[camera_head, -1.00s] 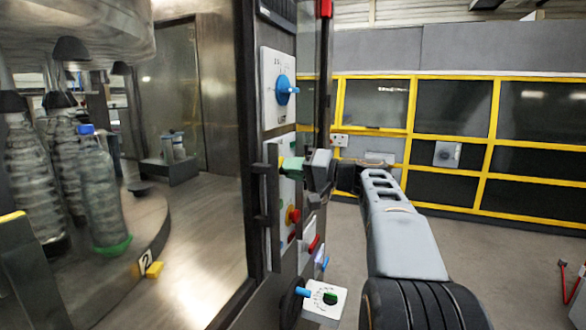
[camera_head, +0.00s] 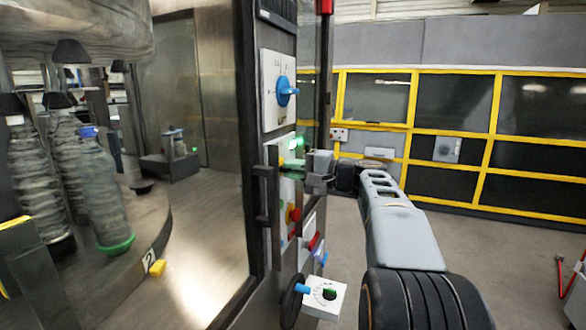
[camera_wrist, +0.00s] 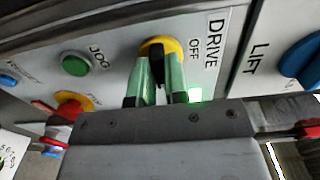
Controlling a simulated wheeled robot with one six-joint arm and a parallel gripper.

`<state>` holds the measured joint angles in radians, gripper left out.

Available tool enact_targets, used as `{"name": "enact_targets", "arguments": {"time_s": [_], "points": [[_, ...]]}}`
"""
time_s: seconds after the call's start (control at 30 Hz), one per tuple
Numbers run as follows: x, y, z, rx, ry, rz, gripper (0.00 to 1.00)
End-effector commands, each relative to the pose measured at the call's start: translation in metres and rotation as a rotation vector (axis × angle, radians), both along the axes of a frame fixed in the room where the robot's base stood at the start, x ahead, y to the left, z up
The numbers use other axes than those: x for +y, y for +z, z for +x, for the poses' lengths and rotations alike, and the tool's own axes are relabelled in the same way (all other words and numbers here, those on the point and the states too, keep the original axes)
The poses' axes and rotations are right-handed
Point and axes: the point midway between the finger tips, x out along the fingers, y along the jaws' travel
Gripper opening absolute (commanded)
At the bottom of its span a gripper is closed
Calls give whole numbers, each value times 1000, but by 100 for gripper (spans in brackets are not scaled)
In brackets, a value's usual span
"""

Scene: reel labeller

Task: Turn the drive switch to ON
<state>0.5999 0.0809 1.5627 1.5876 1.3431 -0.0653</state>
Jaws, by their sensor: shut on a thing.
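The drive switch (camera_wrist: 150,47) is a yellow round base with a dark handle, beside the words DRIVE and OFF in the wrist view. My gripper (camera_wrist: 159,72) has its green fingers shut on the handle. In the head view my gripper (camera_head: 290,168) reaches the panel from the right, rolled over, and only a bit of the switch's yellow shows beside it. A lit green lamp (camera_head: 297,143) glows just above the gripper there, and its green glow (camera_wrist: 195,95) shows by the fingers in the wrist view. The ON marking is hidden.
A blue LIFT knob (camera_head: 284,91) sits above on the panel. A green JOG button (camera_wrist: 76,64) and a red button on yellow (camera_wrist: 72,104) sit beside the switch. A dark door handle (camera_head: 262,205) stands just left. Open floor (camera_head: 510,240) lies to the right.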

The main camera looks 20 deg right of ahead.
Motion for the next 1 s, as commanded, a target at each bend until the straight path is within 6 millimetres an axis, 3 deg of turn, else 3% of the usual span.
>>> {"name": "enact_targets", "arguments": {"time_s": [0.4, 0.43, 0.67, 1.0], "points": [[0, 0, 0, 5, -1, 7, 0], [0, 0, 0, 5, -1, 7, 16], [0, 0, 0, 4, -1, 6, 38], [-4, 0, -3, 4, -2, 4, 39]]}}
